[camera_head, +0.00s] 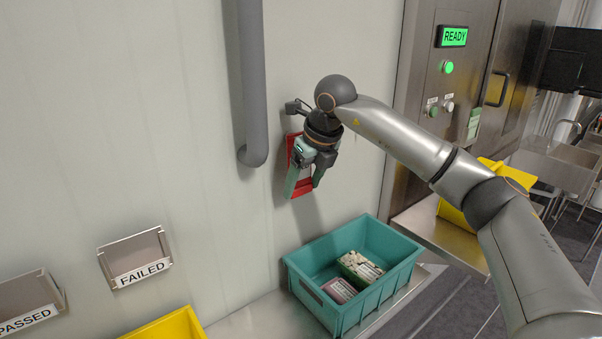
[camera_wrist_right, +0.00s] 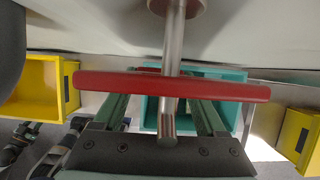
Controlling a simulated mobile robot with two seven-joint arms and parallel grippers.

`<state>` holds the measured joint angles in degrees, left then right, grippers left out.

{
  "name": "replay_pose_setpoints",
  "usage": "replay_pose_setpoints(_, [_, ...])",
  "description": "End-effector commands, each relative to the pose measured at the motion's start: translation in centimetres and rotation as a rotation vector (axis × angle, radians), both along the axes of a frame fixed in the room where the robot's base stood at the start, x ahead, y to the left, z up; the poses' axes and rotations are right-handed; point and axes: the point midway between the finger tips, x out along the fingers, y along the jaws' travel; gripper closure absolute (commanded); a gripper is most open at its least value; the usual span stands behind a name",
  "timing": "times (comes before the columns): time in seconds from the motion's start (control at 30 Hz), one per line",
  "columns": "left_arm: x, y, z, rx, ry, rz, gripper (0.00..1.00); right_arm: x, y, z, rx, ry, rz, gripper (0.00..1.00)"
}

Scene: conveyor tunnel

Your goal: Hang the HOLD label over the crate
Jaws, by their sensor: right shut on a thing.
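The red label (camera_head: 302,189) is in my right gripper (camera_head: 307,178), close to the wall above the teal crate (camera_head: 330,312). The gripper's fingers point down and are shut on the label; no HOLD lettering is readable. In the right wrist view, the label's red top bar (camera_wrist_right: 110,83) crosses the picture. A metal peg (camera_wrist_right: 174,45) runs from the wall; the bar covers its middle, and its tip shows on the near side. It seems to pass through the label's opening, but the contact is hidden. My left gripper is not in view.
The crate stands on a metal ledge with small packs (camera_head: 358,267) inside. A grey pipe (camera_head: 252,90) runs down the wall to the left. FAILED (camera_head: 140,262) and PASSED (camera_head: 30,305) holders and a yellow bin (camera_head: 168,326) are lower left. A steel cabinet (camera_head: 470,50) stands right.

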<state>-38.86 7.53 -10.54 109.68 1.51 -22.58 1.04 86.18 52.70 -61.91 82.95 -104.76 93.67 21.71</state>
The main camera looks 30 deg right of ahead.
Motion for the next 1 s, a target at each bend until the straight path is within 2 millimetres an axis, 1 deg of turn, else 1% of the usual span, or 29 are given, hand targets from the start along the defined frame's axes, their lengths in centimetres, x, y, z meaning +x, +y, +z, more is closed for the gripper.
replay_pose_setpoints(0.03, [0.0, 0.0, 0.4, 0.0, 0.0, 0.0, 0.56, 0.0, 0.0, 0.4, 0.0, 0.0, 0.0, 1.0])
replay_pose_setpoints(0.17, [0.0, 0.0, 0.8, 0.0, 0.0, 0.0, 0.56, 0.0, 0.0, 0.9, 0.0, 0.001, 0.0, 1.0])
replay_pose_setpoints(0.57, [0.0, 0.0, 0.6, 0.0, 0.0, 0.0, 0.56, -0.1, 0.0, 0.8, 0.0, 0.001, 0.0, 1.0])
replay_pose_setpoints(1.0, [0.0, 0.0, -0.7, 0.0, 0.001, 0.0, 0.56, -2.7, -0.2, 0.7, 0.0, -0.001, 0.0, 1.0])
